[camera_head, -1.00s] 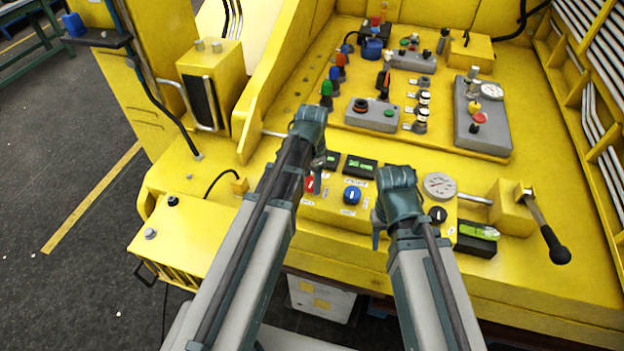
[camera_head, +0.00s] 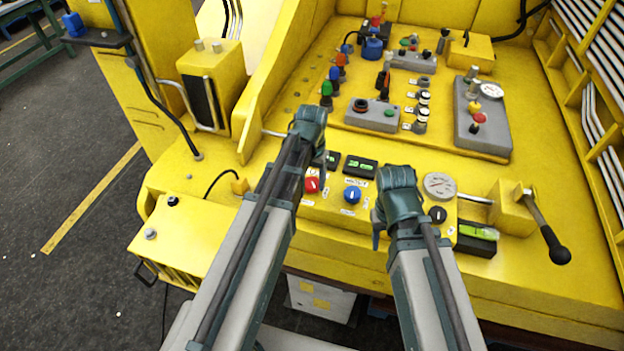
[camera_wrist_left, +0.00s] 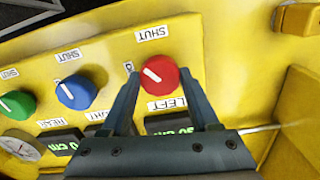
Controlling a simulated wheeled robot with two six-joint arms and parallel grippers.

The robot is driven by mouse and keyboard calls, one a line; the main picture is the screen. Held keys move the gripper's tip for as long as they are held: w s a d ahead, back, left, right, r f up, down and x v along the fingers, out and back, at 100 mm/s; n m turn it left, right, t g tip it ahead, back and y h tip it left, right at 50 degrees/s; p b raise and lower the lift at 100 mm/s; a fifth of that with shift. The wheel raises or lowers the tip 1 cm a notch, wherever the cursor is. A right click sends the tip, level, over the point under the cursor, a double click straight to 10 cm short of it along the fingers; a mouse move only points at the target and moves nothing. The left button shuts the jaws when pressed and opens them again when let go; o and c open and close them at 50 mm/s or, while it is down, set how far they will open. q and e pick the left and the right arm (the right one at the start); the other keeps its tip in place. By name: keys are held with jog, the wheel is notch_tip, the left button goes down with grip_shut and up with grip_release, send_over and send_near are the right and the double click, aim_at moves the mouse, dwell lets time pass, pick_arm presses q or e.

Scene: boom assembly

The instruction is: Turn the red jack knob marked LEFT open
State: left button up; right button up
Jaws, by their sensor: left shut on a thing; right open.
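The red jack knob (camera_head: 312,185) is on the left of the yellow front panel. In the left wrist view the red knob (camera_wrist_left: 158,75) has a white pointer line set diagonally, with a LEFT label on one side and a SHUT label on the other. My left gripper (camera_head: 321,172) is at the knob. In the wrist view the two fingers of my left gripper (camera_wrist_left: 160,85) stand on either side of it, shut on it. My right gripper (camera_head: 377,230) hangs in front of the panel, right of the blue knob (camera_head: 352,194), open and empty.
Green displays (camera_head: 361,167) sit behind the knobs. A green knob (camera_wrist_left: 15,103) shows in the wrist view. A round gauge (camera_head: 439,185), a black knob (camera_head: 438,215) and a black-ended lever (camera_head: 545,225) are to the right. Open floor lies left.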

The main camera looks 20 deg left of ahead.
aim_at(312, 182)
pick_arm(q)
jog(key=n, duration=0.5)
jog(key=shift+n, duration=2.6)
jog(key=o, duration=1.4)
jog(key=shift+c, duration=0.2)
notch_tip(312, 182, up, 14)
jog(key=p, duration=1.3)
jog(key=shift+p, duration=0.4)
jog(key=shift+f, duration=0.2)
